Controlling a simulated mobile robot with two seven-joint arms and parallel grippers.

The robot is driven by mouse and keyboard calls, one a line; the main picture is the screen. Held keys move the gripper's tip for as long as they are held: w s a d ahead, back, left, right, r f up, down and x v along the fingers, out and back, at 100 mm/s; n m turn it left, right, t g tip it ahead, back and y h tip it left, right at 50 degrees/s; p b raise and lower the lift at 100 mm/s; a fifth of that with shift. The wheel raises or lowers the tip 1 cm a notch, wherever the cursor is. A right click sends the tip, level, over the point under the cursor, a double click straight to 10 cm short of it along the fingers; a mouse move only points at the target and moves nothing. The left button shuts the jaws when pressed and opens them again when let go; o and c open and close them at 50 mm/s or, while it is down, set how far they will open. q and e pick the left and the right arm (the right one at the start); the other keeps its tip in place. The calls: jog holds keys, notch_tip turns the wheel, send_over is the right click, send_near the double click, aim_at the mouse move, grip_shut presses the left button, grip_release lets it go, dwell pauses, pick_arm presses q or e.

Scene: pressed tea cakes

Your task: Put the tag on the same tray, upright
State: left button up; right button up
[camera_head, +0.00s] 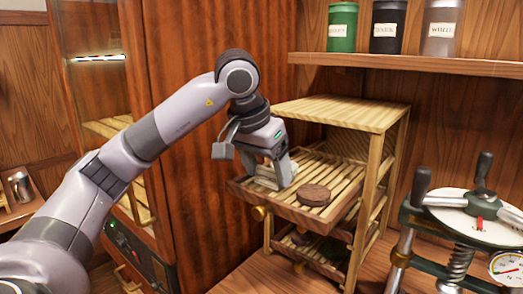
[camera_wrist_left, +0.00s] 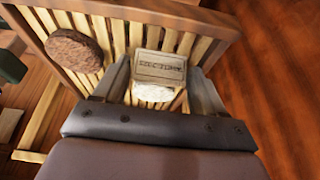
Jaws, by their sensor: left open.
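The tag (camera_wrist_left: 160,66) is a small beige plate with dark lettering, lying or standing on the slatted tray (camera_wrist_left: 215,18); I cannot tell its tilt for sure. A pale block or wrap (camera_wrist_left: 153,101) shows just below it in the wrist view. My left gripper (camera_wrist_left: 160,76) is open, with one finger on each side of the tag. In the head view my left gripper (camera_head: 277,178) is low over the left part of the pulled-out tray (camera_head: 331,212), and its fingers partly hide the pale thing there. A round brown tea cake (camera_head: 314,195) lies on the tray, right of the gripper.
The tray juts from a wooden rack (camera_head: 350,113) with a lower tray (camera_head: 318,255) under it. A press (camera_head: 470,210) with handles and a gauge stands at the right. A shelf (camera_head: 450,65) with several canisters is above. A tall wooden cabinet (camera_head: 210,45) stands behind my arm.

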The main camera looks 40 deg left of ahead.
pick_arm(q)
jog(key=p+v, duration=0.2)
jog(key=v, duration=0.9)
jog(key=shift+s+r+p, duration=0.2)
jog(key=shift+r+p, duration=0.1)
jog(key=shift+r, duration=0.05)
